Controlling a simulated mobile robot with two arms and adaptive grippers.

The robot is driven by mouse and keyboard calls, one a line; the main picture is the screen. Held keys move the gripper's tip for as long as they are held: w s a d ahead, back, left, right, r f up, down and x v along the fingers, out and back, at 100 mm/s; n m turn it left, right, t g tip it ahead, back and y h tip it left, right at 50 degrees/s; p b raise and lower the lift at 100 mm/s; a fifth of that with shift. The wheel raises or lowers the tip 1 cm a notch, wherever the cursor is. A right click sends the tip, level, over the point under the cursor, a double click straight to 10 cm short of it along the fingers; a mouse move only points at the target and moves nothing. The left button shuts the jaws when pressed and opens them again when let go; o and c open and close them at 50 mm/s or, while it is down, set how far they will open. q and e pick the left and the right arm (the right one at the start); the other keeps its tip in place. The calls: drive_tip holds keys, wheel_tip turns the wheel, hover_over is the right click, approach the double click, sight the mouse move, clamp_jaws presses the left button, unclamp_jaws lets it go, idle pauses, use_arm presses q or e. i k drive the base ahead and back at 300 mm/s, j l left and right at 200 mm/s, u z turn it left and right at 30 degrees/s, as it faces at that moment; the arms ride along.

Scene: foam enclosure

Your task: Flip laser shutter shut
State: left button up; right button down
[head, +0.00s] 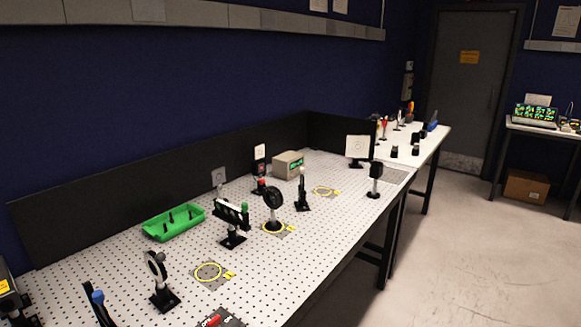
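Neither of my grippers shows in the head view. I cannot tell for sure which part is the laser shutter. A black box with a yellow label (6,287) is cut off at the left edge. To its right, a dark upright piece with a blue tip (98,296) stands at the bottom edge, tilted and partly cut off. A flat dark piece with a red part (212,320) and white lettering lies at the bottom edge, also cut off. A black post-mounted part with a red spot (260,169) stands farther back by the black panel.
The perforated white table (330,212) holds a round mount (159,280), a green tray (174,222), a filter bar (231,213), a black wheel (273,199), a grey display box (288,164) and a white screen (360,147). Open floor (450,260) lies to the right.

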sight(98, 296)
drive_tip(key=z, duration=0.1)
drive_tip(key=i+l+u, duration=0.1)
drive_tip(key=i+l, duration=0.35)
drive_tip(key=l, duration=0.3)
drive_tip(key=i+l+u, duration=0.15)
drive_tip(key=l, duration=0.25)
drive_tip(key=u, duration=1.8)
drive_tip(key=i+l, duration=0.05)
